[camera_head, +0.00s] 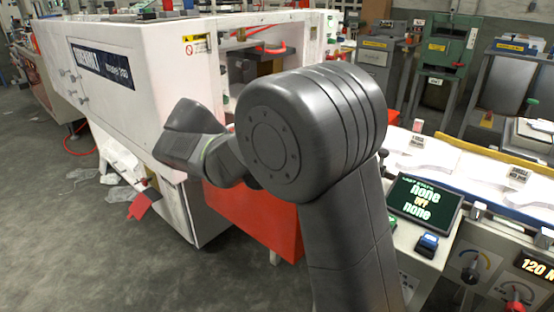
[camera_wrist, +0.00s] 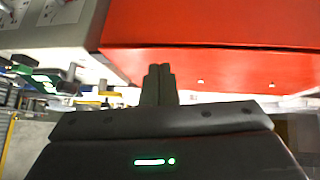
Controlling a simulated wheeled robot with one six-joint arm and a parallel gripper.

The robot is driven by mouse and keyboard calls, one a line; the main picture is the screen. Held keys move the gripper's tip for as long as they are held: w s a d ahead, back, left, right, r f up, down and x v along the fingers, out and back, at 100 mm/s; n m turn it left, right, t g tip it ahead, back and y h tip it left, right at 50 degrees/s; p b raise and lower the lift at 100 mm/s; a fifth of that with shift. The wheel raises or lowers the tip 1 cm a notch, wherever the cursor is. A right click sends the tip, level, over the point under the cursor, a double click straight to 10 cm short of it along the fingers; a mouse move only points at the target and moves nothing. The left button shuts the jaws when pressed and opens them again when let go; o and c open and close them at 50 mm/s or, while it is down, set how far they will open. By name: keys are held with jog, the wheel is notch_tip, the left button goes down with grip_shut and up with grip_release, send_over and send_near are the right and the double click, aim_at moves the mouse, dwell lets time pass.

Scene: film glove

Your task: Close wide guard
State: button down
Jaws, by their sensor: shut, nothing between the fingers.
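A white machine (camera_head: 150,50) with a dark name panel stands at the left in the head view. Its right end has an open bay (camera_head: 265,60) with dark metal parts inside. A wide red panel (camera_head: 262,222) sits low below this bay, partly behind my arm. A red surface (camera_wrist: 215,55) also fills much of the wrist view. I cannot tell for sure which part is the wide guard. My gripper (camera_wrist: 158,72) is shut and empty, its fingertips against the red surface in the picture; I cannot tell whether they touch it. Its fingers do not show in the head view.
A control console with a dark screen (camera_head: 425,200) and knobs stands at the right. Green machines (camera_head: 440,65) stand behind. A red-handled item (camera_head: 143,203) and crumpled clear film (camera_head: 118,160) are by the machine's left side. Grey floor at lower left is open.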

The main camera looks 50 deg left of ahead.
jog(key=w+d+r+g+y+p, duration=0.1)
jog(key=w+d+r+g+p, duration=0.3)
jog(key=p, duration=0.3)
jog(key=w+d+r+g+p, duration=0.2)
jog(key=r+g+p, duration=0.2)
jog(key=r+p, duration=0.25)
notch_tip(320, 180, down, 14)
jog(key=shift+s+a+r+b, duration=0.1)
jog(key=shift+s+a+b, duration=0.05)
jog(key=shift+b, duration=1.1)
